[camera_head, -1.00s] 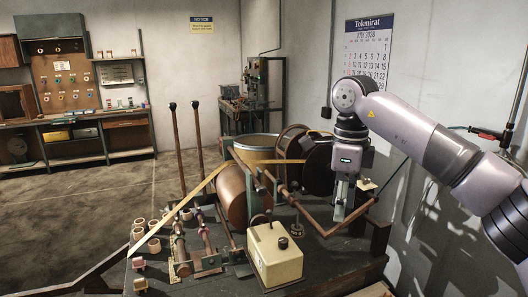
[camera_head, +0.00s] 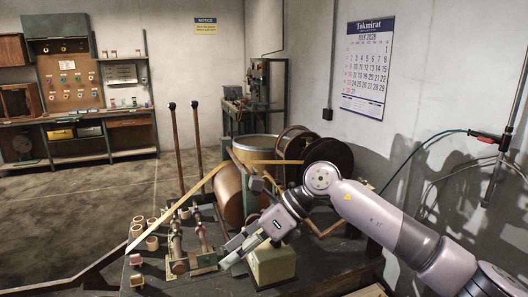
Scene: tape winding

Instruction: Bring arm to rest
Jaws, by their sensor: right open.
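My right arm comes in from the right in the head view. Its gripper (camera_head: 226,253) points down and to the left, open, with nothing seen between its fingers. It is in front of the tape winding machine and partly covers the cream box (camera_head: 274,266). From this view I cannot tell whether it touches the box. The yellowish tape (camera_head: 192,192) runs from the lower left up over the copper-brown roller (camera_head: 228,192) and on toward the dark reel (camera_head: 329,160). My left gripper is not in view.
Several small tan cores (camera_head: 152,243) stand at the left of the machine's table. Two upright levers (camera_head: 173,145) rise behind them. A calendar (camera_head: 368,68) hangs on the wall. A workbench (camera_head: 80,120) stands at the back left. The floor at left is clear.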

